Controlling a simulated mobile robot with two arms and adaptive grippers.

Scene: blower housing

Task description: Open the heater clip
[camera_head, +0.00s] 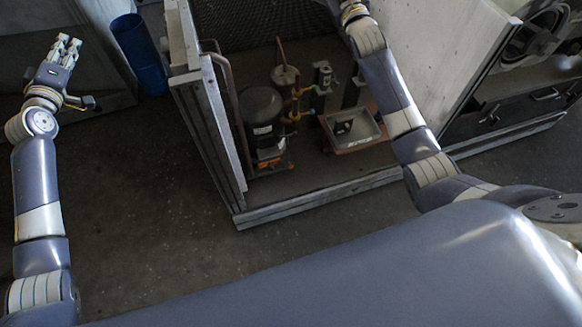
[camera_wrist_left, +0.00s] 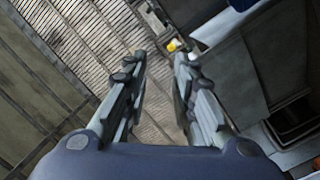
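I cannot pick out the heater clip in either view. My left gripper (camera_head: 69,42) is at the upper left of the head view, away from the open metal housing (camera_head: 213,150). In the left wrist view my left gripper (camera_wrist_left: 159,62) has its two fingers apart with nothing between them. A small yellow piece (camera_wrist_left: 172,46) shows beyond the fingertips, too small to identify. My right arm reaches up past the housing, and its gripper is outside the head view.
The housing holds a black compressor (camera_head: 262,115), copper pipes and a metal tray (camera_head: 350,130). A blue bin (camera_head: 139,52) stands left of it. A blower wheel (camera_head: 537,38) is at the upper right. The dark floor (camera_head: 130,190) between my left arm and the housing is clear.

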